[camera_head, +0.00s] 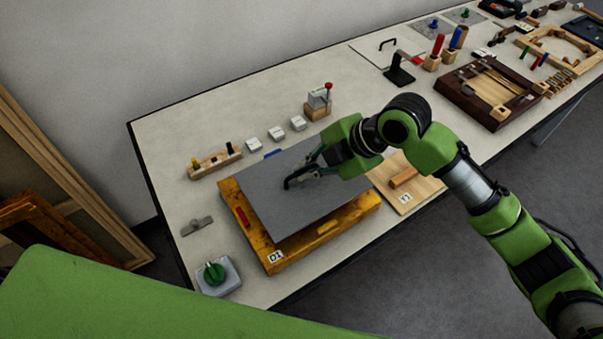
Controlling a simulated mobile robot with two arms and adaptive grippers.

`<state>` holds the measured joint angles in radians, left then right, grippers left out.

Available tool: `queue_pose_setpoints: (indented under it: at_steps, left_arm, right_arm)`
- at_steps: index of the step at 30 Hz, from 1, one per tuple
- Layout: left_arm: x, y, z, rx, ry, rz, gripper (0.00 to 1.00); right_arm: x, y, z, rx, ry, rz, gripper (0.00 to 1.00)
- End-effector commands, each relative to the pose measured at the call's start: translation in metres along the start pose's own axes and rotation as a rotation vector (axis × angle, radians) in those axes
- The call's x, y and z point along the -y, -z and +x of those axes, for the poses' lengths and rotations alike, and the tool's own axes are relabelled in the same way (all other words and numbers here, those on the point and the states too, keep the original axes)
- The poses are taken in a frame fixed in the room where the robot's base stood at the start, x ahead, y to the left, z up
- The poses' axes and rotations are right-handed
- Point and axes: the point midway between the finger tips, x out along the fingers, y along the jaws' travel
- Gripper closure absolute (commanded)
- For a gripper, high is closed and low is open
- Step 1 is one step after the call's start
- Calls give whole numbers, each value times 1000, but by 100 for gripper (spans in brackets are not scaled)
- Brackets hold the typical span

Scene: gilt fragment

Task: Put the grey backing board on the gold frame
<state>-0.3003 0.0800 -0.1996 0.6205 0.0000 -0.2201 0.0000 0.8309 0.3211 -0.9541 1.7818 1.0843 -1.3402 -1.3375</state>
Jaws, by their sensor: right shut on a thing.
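The grey backing board (275,205) is a flat dark-grey sheet over the gold frame (257,247). The board covers most of the frame and looks slightly turned against it. The frame's near and left edges show, with a small white label on the near corner. I cannot tell whether the board touches the frame or hovers just above it. My right gripper (290,183) is shut on the board's handle or grip at its middle, which the fingers mostly hide. My left gripper is not in view.
A grey box with a green knob (214,273) and a small metal piece (196,226) lie left of the frame. A wooden rack (215,161), white blocks (276,133) and a red-knobbed device (318,103) stand behind. A light wooden board (425,189) lies right.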

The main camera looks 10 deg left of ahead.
Motion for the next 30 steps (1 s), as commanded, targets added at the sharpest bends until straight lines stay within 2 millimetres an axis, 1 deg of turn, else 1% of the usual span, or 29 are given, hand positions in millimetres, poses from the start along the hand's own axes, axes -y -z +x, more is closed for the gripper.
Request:
queue_pose_setpoints:
  at_steps: [4,6,9,12,26,27,28,30]
  left_arm:
    - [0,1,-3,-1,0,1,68]
    - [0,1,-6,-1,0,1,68]
    - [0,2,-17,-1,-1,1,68]
    - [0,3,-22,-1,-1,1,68]
    - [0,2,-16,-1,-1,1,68]
    - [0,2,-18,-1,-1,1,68]
    - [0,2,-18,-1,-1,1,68]
    - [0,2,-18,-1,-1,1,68]
  right_arm:
    - [-2,0,10,0,0,0,100]
    - [-2,0,20,-2,0,1,100]
    - [7,-5,30,0,3,4,100]
    - [12,-8,40,1,1,2,100]
    - [17,-12,48,2,-2,-1,100]
    - [17,-12,47,2,-1,-1,84]
    - [17,-12,47,2,-1,-1,77]
    - [17,-12,47,2,-1,-1,77]
